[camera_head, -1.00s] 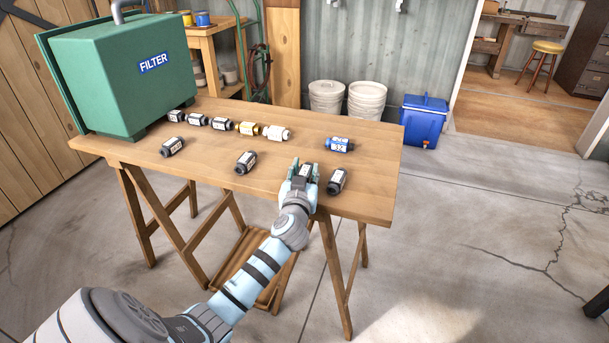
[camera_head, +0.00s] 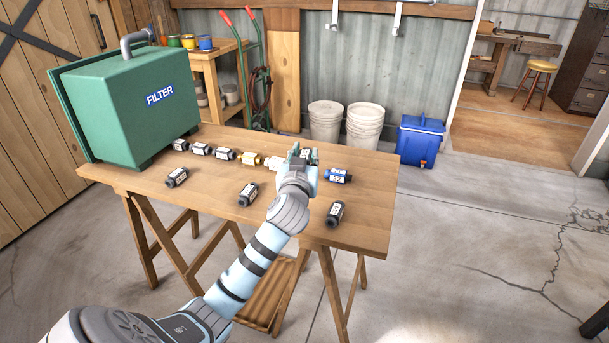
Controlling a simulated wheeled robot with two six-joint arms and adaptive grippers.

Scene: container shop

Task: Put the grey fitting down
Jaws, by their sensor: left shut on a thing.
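My left gripper (camera_head: 302,158) is shut on the grey fitting (camera_head: 305,153), which shows only in part, with a pale label, between the fingers. The gripper is over the wooden table (camera_head: 215,187), between a white fitting (camera_head: 272,163) on its left and a blue fitting (camera_head: 338,176) on its right. The gripper partly hides the white fitting. I cannot tell whether the held fitting touches the table top. My right gripper is not in view.
A back row holds several dark fittings (camera_head: 201,149) and a yellow one (camera_head: 250,159). Dark fittings also lie at the front left (camera_head: 177,177), front middle (camera_head: 248,195) and front right (camera_head: 335,214). A green filter box (camera_head: 125,112) stands at the left end.

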